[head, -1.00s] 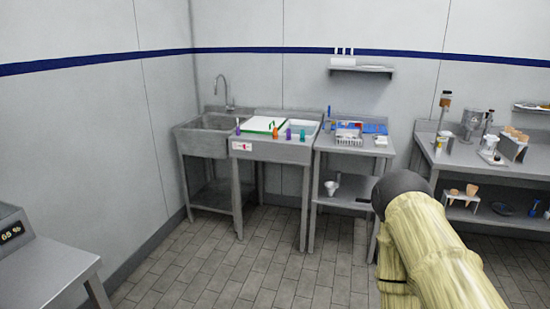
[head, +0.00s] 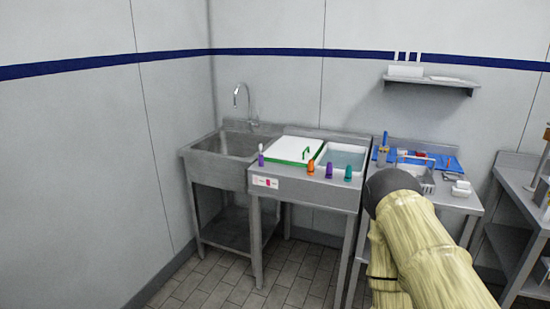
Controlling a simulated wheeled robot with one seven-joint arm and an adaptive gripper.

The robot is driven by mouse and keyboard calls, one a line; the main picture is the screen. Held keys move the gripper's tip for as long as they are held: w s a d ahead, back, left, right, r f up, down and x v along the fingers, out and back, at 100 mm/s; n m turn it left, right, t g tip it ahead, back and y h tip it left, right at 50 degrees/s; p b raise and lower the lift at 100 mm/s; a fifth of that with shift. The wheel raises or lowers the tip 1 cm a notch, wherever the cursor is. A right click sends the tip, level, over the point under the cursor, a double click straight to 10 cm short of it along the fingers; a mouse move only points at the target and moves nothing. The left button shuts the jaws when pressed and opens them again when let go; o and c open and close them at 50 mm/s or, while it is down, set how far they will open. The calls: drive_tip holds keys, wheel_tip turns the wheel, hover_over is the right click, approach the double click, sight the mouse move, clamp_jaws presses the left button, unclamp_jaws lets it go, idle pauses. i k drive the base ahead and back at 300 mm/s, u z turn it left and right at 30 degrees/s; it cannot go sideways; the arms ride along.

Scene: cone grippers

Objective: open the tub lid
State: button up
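The tub lid (head: 286,149) is a flat white panel with a green front edge, lying closed on the left part of the steel counter (head: 308,188). A small green handle (head: 306,153) stands near its right side. To the right of the lid is an open white basin (head: 343,157) with what looks like water in it. My arm, in a pale yellow sleeve with a dark rounded joint, reaches in from the lower right. My gripper is not visible in the head view.
Several coloured cone-like pieces, such as an orange one (head: 310,167), stand along the counter's front edge. A steel sink (head: 222,146) adjoins on the left. A side table (head: 462,199) with a rack and blue mat is on the right. Tiled floor (head: 235,284) in front is clear.

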sight(294, 149)
drive_tip(key=u, duration=0.15)
drive_tip(key=i, duration=1.65)
drive_tip(key=u, duration=0.1)
